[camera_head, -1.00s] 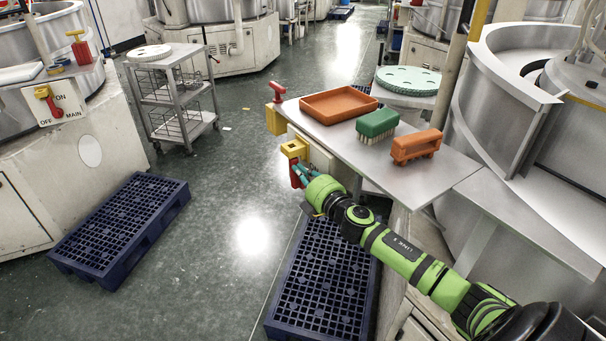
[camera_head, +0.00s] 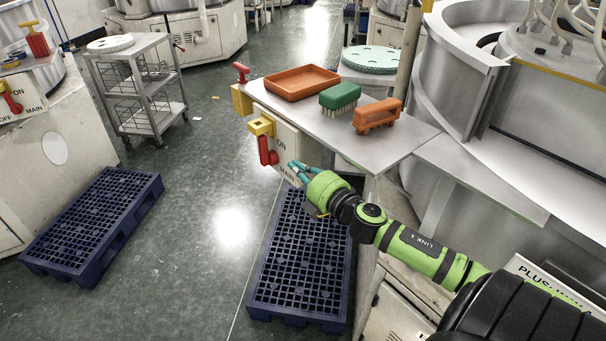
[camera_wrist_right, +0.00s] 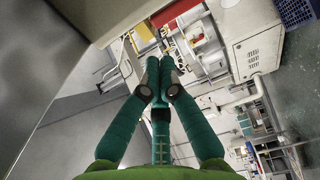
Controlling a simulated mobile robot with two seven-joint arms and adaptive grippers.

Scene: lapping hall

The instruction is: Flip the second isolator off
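The nearer isolator, with a red handle (camera_head: 267,151) under a yellow block (camera_head: 261,126), sits on a pale plate (camera_head: 287,150) at the bench end. Its handle hangs down. Another isolator with a red handle (camera_head: 12,97) is on the machine at far left, marked OFF and MAIN. Which one counts as second is not marked. My right gripper (camera_head: 293,169) is just right of the nearer handle, apart from it and empty. In the right wrist view its teal fingers (camera_wrist_right: 160,66) come together. My left gripper is out of view.
The bench (camera_head: 413,140) holds an orange tray (camera_head: 329,74), a green brush (camera_head: 340,98) and an orange block (camera_head: 377,117). A red-handled fitting (camera_head: 242,72) is at its far corner. Blue pallets (camera_head: 300,255) (camera_head: 95,225) lie on the floor. A trolley (camera_head: 142,90) stands behind.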

